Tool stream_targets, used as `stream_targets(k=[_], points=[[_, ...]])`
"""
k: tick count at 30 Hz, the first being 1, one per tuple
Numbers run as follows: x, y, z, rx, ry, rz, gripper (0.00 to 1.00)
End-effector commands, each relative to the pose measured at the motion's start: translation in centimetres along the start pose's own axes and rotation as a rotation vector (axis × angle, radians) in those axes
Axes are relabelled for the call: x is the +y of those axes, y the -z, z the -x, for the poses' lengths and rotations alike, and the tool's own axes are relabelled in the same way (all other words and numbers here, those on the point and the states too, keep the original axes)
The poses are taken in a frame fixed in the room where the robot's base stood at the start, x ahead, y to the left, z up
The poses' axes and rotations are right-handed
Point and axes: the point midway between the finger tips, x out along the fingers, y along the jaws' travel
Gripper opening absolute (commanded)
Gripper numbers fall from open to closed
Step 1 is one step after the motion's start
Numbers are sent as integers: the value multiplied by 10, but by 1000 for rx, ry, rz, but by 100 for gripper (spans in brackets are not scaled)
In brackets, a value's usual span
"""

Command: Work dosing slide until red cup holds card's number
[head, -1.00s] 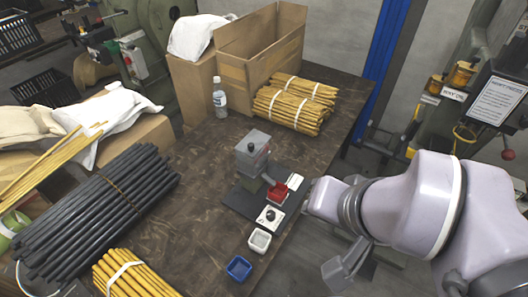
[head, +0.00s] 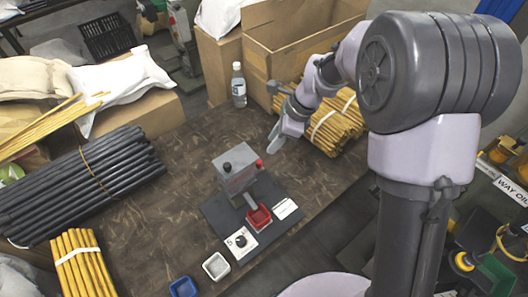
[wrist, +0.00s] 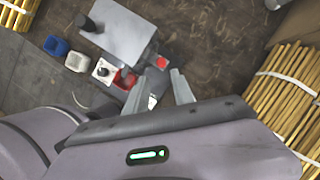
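Another white card (head: 285,208) lies right of the cup. My gripper (head: 277,133) is above the table behind the device. In the wrist view my gripper (wrist: 168,84) is open and empty, near the red knob (wrist: 158,62).
A white cup (head: 216,266) and a blue cup (head: 183,288) stand left of the base plate. Bundled yellow rods (head: 335,125) lie close to my arm. A bottle (head: 238,85) and a cardboard box (head: 285,45) stand behind. Dark rods (head: 80,185) lie left.

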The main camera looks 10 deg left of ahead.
Motion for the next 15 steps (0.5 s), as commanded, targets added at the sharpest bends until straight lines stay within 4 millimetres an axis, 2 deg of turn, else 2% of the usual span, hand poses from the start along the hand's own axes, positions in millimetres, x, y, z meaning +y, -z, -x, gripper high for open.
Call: stream_targets(k=[1, 6, 10, 15], points=[[1, 2, -22, 1, -3, 2, 30], [1, 2, -71, 1, -2, 3, 30], [0, 2, -96, 1, 0, 4, 30], [0, 1, -110, 1, 1, 3, 30]])
